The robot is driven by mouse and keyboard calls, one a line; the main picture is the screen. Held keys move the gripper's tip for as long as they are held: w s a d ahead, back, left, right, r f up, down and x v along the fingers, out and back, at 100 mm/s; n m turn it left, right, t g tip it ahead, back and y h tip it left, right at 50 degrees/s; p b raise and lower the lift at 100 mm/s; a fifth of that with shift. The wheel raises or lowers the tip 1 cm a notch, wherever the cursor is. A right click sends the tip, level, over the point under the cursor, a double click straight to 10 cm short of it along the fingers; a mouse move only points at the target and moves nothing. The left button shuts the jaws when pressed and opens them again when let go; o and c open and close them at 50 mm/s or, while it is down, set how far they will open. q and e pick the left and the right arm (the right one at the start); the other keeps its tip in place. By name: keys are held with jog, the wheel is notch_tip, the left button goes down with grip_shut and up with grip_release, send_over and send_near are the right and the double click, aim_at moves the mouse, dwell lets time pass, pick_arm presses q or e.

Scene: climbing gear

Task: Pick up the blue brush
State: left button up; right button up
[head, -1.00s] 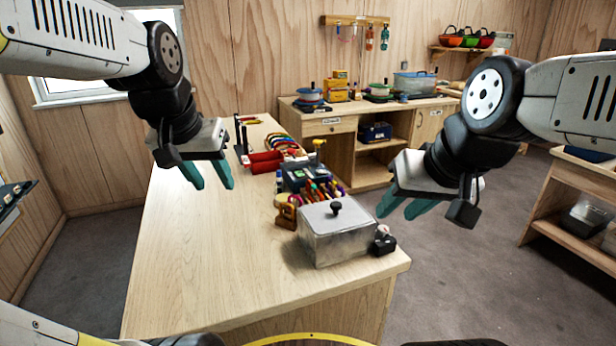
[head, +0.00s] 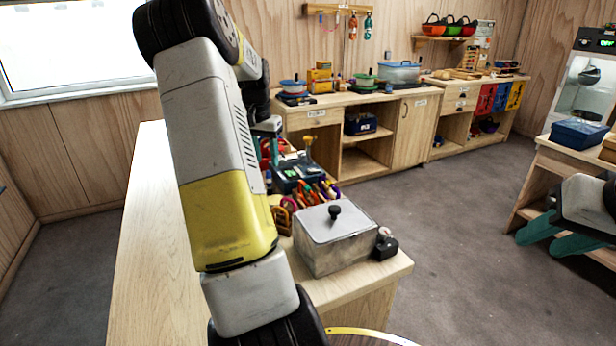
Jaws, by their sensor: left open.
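I cannot pick out the blue brush for certain in the head view. Small items on the workbench (head: 145,250) are crowded together, and my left arm covers part of them. My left gripper (head: 268,126) is over the far part of the bench, mostly hidden behind my own arm; its fingers are hard to see. My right gripper (head: 548,236) is at the right edge, over the floor and in front of the right-hand shelf unit. Its teal fingers are apart with nothing between them.
A grey lidded metal box (head: 335,240) stands at the bench's near right corner, with a small black object (head: 385,245) beside it. Colourful carabiners (head: 315,192) and a dark case (head: 292,178) lie behind it. A back counter (head: 310,118) holds tubs and boxes. The floor between is clear.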

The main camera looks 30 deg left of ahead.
aim_at(268, 172)
pick_arm(q)
jog(key=f, duration=0.2)
jog(key=w+f, duration=0.1)
jog(key=f, duration=0.3)
jog(key=shift+w+a+f, duration=0.15)
jog(key=shift+a, duration=0.1)
grip_shut()
